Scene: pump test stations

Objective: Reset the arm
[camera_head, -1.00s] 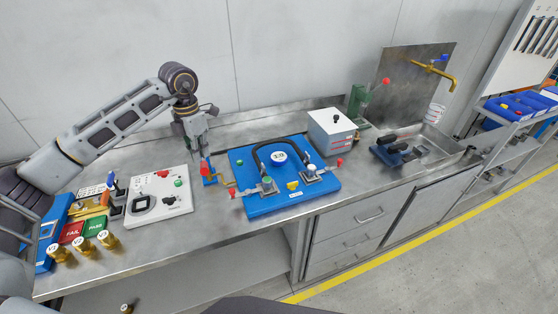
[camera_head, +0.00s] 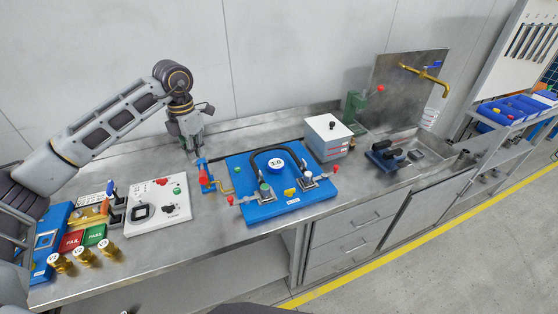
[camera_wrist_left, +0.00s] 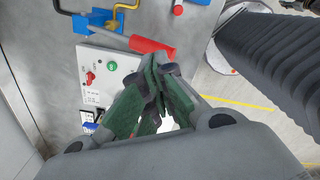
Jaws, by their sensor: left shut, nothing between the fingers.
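My left arm comes in from the left in the head view. Its gripper (camera_head: 191,150) hangs over the back of the bench, just behind the red-handled blue bracket (camera_head: 204,182). In the left wrist view the green-padded fingers (camera_wrist_left: 153,72) are together with nothing between them. The red handle (camera_wrist_left: 152,46) lies beyond the fingertips there, apart from them as far as I can tell. The white control panel (camera_head: 141,223) stands left of the bracket; its green and red buttons show in the left wrist view (camera_wrist_left: 105,66). My right gripper is not in view.
A blue fixture plate (camera_head: 243,205) with a black hose and clamps lies mid-bench. A white box (camera_head: 327,136) and a green press (camera_head: 353,108) stand behind it to the right. Brass fittings (camera_head: 85,255) stand at the front left, near FAIL and PASS tiles. Bare steel (camera_head: 190,238) lies along the front.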

